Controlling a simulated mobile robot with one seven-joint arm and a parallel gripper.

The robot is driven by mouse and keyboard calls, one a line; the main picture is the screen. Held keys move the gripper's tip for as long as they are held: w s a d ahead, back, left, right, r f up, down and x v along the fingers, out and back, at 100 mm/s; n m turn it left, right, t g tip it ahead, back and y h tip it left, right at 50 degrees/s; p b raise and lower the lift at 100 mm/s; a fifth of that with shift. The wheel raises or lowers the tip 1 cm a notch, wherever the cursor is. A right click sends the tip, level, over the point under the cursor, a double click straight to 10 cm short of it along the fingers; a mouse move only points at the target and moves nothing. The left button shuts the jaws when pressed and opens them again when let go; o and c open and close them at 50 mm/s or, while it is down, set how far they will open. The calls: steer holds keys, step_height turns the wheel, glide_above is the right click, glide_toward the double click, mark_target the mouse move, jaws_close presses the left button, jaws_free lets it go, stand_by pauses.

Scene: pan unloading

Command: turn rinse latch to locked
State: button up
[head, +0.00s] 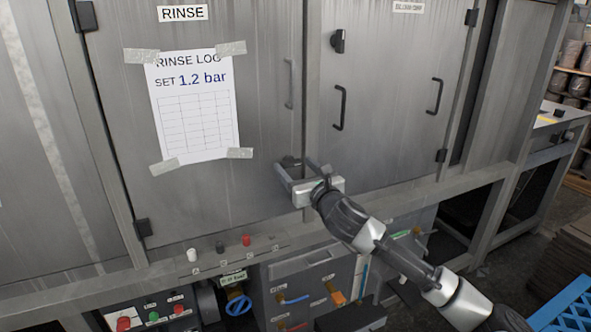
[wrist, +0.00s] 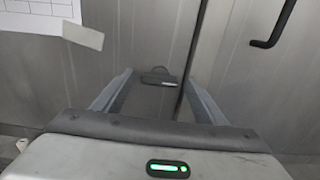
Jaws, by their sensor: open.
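The rinse door (head: 265,95) is a grey metal panel with a "RINSE" label (head: 182,13) at its top; it looks shut. The rinse latch (head: 291,162) is a small dark piece low at the door's right edge. In the wrist view the latch (wrist: 157,76) lies between and beyond my two fingers, with its dark handle roughly level. My gripper (head: 300,170) is open, with its fingers pointing at the door around the latch. I cannot tell whether the fingers touch it. In the head view my gripper partly hides the latch.
A taped "RINSE LOG" paper (head: 193,110) hangs on the rinse door. A door handle (head: 289,84) is above my gripper. The neighbouring door to the right has dark handles (head: 340,108) and a black latch (head: 338,41). Small knobs (head: 246,240) stand on the ledge below.

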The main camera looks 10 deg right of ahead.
steer(key=shift+w, duration=0.2)
steer(key=shift+c, duration=0.2)
steer(key=c, duration=1)
